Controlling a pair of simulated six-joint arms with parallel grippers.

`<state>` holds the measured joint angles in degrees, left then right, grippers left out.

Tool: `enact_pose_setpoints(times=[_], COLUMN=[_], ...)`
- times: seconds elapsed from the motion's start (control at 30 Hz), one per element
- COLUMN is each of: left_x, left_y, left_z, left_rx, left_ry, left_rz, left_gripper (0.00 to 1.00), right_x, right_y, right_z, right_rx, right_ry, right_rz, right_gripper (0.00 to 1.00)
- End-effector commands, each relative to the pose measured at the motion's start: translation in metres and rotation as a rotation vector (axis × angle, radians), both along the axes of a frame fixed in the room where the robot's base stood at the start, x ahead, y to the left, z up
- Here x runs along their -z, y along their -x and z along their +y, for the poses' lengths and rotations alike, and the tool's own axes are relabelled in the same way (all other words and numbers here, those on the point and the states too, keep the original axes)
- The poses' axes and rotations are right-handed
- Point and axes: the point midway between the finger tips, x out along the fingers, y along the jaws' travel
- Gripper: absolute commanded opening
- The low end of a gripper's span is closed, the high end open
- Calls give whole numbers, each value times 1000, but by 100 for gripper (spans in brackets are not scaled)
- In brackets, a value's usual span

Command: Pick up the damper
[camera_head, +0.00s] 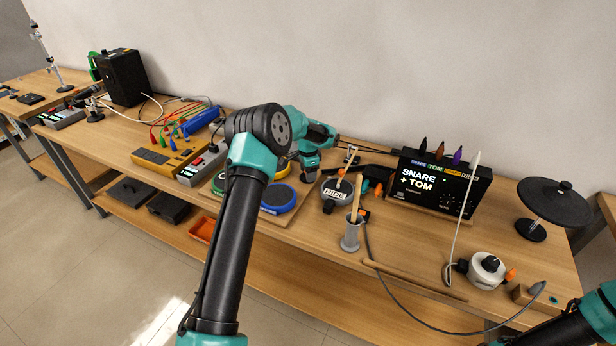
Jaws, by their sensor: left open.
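My left arm reaches in from the bottom and bends over the bench, with its wrist above the pads. My left gripper (371,187) is beyond the wrist, near the RIDE pad (335,194) and the sticks. It is open; its fingers are small and partly lost among dark parts there. I cannot tell for sure which thing is the damper. Round mesh pads, one with a blue rim (278,199), lie left of the gripper, partly hidden by my arm. My right arm shows only at the bottom right corner; its gripper is out of the picture.
A white round device (487,270), a loose stick (415,281), cables and a black cymbal (553,203) occupy the right side.

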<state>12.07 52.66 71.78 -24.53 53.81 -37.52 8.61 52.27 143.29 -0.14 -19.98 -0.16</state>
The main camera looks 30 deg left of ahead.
Motion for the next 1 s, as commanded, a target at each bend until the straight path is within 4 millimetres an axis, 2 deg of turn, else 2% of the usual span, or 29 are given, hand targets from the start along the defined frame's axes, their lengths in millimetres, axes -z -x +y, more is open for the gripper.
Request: enact_pose_setpoints(times=[0.1, 0.67, 1.0], left_x=[0, 0, -3], left_y=[0, 0, 0], left_z=[0, 0, 0], left_rx=[0, 0, 0], left_ry=[0, 0, -1], left_rz=[0, 0, -1], left_gripper=[59, 6, 5], right_x=[0, 0, 0], right_y=[0, 0, 0], right_z=[0, 0, 0], right_rx=[0, 0, 0], right_ry=[0, 0, 0], right_rz=[0, 0, 0], right_gripper=[0, 0, 0])
